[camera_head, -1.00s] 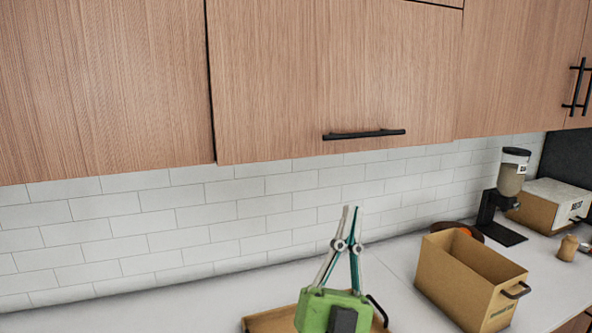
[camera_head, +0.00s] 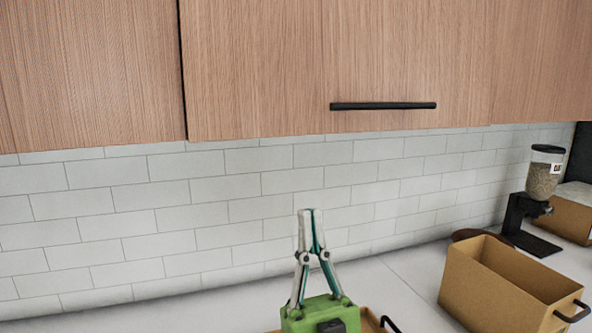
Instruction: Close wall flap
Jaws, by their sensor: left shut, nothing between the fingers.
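The wall flap (camera_head: 300,60) is a wood-grain cabinet front above the tiled wall, with a black bar handle (camera_head: 383,106) near its lower edge. It looks nearly flush with the cabinet fronts beside it, with a dark seam on its left; I cannot tell whether a small gap is left. My left gripper (camera_head: 310,211) has a green body and points up, below the flap and its handle in the picture. Its fingertips are together, with nothing between them, and it appears apart from the flap. My right gripper is not in view.
A brown open box (camera_head: 490,285) with black handles stands on the white counter (camera_head: 400,285) at right. A dispenser (camera_head: 543,180) on a black stand is behind it, with another box (camera_head: 570,218) beside it. A tray (camera_head: 368,320) is partly hidden behind my left gripper.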

